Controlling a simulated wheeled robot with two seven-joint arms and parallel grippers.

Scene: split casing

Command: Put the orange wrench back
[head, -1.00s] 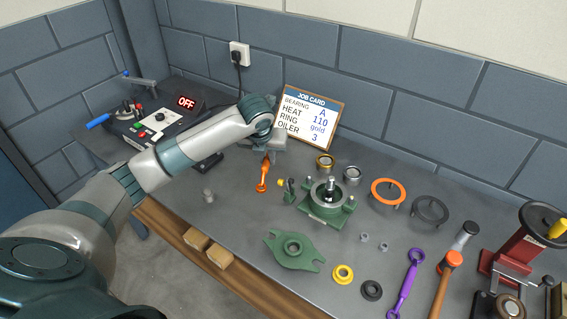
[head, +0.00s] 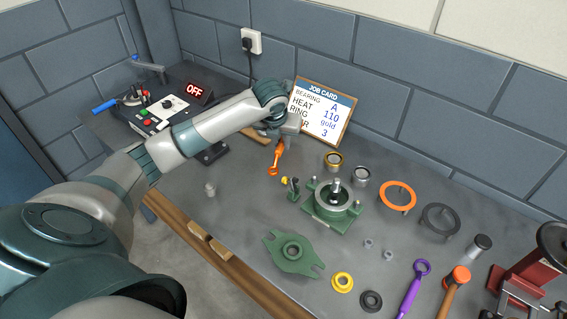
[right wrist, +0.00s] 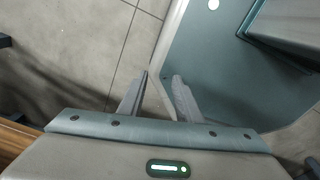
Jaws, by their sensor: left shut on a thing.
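The orange wrench (head: 276,158) hangs below my left gripper (head: 283,137) in the head view, ring end down, close to the bench top. My left gripper is shut on its upper end, which the gripper partly hides. The gripper is in front of the job card's lower left corner and covers part of its last line. I cannot tell whether the wrench touches the bench. My right gripper (right wrist: 160,75) is in the right wrist view only, its two fingers apart with nothing between them, above the floor.
A tan piece (head: 255,134) lies behind the left forearm, partly hidden. The job card (head: 322,112) leans at the back. A small green-and-yellow oiler (head: 292,186) and the green housing (head: 333,200) stand just right of the wrench.

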